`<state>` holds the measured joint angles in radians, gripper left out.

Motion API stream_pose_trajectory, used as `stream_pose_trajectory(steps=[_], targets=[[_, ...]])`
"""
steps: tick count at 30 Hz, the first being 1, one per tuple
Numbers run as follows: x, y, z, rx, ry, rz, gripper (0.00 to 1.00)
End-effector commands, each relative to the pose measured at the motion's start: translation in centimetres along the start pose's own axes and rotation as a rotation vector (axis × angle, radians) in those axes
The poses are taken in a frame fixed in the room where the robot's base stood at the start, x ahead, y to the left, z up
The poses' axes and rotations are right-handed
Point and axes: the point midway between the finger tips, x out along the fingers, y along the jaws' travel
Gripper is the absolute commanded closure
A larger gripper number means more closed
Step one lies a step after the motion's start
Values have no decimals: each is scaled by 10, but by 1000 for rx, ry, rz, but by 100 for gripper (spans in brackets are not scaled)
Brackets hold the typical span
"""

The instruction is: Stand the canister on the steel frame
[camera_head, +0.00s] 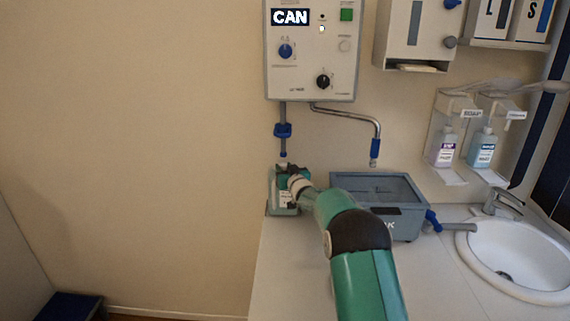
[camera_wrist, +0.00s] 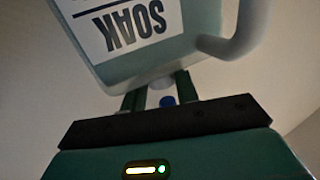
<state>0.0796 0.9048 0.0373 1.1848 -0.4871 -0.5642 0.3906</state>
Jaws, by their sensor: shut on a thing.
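The canister (camera_head: 287,198) is a pale grey-green container with a white label, at the left end of the counter in the head view. In the wrist view the canister (camera_wrist: 200,52) appears upside down, with a handle at right and a label reading SOAK. My gripper (camera_head: 284,172) is at its top, and its fingers (camera_wrist: 158,92) are shut on the canister. A small blue piece shows between the fingers. My gripper and arm hide part of the canister. I cannot make out the steel frame clearly, nor whether the canister's base touches anything.
The wall dispenser (camera_head: 310,75), marked CAN, has a blue-fitted pipe (camera_head: 283,132) just above my gripper and a bent spout (camera_head: 376,135) to its right. A grey basin (camera_head: 400,222) stands close right of the canister. A sink (camera_head: 515,255) and soap bottles (camera_head: 482,150) are farther right.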

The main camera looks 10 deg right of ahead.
Motion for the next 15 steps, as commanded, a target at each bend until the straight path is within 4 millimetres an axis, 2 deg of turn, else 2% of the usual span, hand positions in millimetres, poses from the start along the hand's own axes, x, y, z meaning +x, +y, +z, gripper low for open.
stream_pose_trajectory(steps=[1, 10, 11, 13, 15], targets=[[1, 0, -8, -1, 14, -2, 100], [1, 0, -5, -1, 13, -2, 100], [0, 0, 2, 0, 1, 0, 64], [0, 0, 2, 0, 1, 0, 50], [0, 0, 2, 0, 1, 0, 48]])
